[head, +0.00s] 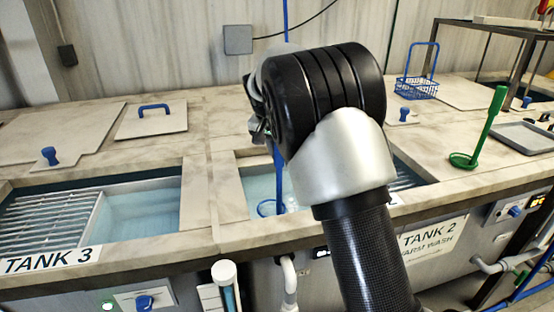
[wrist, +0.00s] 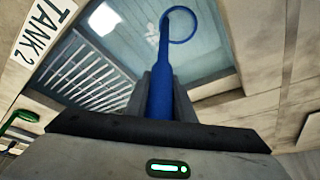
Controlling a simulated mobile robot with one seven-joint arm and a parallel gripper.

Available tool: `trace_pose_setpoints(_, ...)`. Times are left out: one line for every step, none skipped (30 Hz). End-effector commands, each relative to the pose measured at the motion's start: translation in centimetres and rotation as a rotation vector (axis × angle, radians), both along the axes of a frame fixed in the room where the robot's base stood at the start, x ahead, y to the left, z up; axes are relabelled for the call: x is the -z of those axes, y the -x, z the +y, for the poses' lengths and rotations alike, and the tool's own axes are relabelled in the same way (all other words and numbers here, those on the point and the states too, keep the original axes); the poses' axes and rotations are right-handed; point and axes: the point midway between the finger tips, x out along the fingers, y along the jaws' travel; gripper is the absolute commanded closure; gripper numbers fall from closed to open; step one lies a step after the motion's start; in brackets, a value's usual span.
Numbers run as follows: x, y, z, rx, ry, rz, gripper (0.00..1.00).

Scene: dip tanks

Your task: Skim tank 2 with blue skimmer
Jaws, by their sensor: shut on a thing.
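The blue skimmer has a straight handle (wrist: 160,90) and a round hoop at its far end. In the wrist view my gripper (wrist: 162,88) is shut on the handle. The hoop (head: 268,208) shows in the head view over the left part of tank 2's opening, low near the water; I cannot tell if it touches. Tank 2 (head: 232,203) holds clear bluish water with pale flecks near the hoop. A metal slatted rack (wrist: 92,76) lies on its label side in the wrist view. My arm hides much of tank 2 and the gripper's fingers in the head view.
Tank 3 (head: 188,205) is open on the left, with a slatted rack. A lid with a blue handle (head: 154,118) lies behind it. A green skimmer (head: 485,130), a blue basket (head: 418,88) and a grey tray (head: 520,137) are at the right.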

Motion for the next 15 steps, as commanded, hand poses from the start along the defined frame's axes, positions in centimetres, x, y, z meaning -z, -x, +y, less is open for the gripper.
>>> trace_pose_setpoints(-0.1,0.1,-0.1,0.0,-0.001,-0.003,1.0)
trace_pose_setpoints(-0.1,0.1,-0.1,0.0,-0.001,-0.003,1.0)
trace_pose_setpoints(-0.1,0.1,-0.2,0.001,0.0,-0.002,1.0)
trace_pose_setpoints(-0.2,0.1,-0.4,0.001,0.0,-0.002,1.0)
trace_pose_setpoints(-0.2,0.0,-0.5,0.001,0.0,-0.002,1.0)
trace_pose_setpoints(-0.2,0.0,-0.8,0.001,0.0,-0.003,1.0)
trace_pose_setpoints(-0.2,-0.1,-1.1,0.002,-0.001,-0.003,1.0)
trace_pose_setpoints(-0.2,-0.2,-1.4,0.004,0.0,-0.003,1.0)
trace_pose_setpoints(-0.2,-0.2,-1.8,0.004,0.0,-0.003,1.0)
trace_pose_setpoints(-0.2,-0.3,-2.0,0.002,-0.001,-0.003,1.0)
trace_pose_setpoints(-0.2,-0.3,-2.2,0.002,-0.001,-0.003,1.0)
trace_pose_setpoints(-0.2,-0.4,-2.6,0.002,-0.001,-0.003,1.0)
trace_pose_setpoints(-0.2,-0.5,-2.8,0.002,0.0,-0.004,1.0)
trace_pose_setpoints(-0.2,-0.5,-3.1,0.003,-0.001,-0.004,1.0)
trace_pose_setpoints(-0.2,-0.6,-3.5,0.002,0.0,-0.004,1.0)
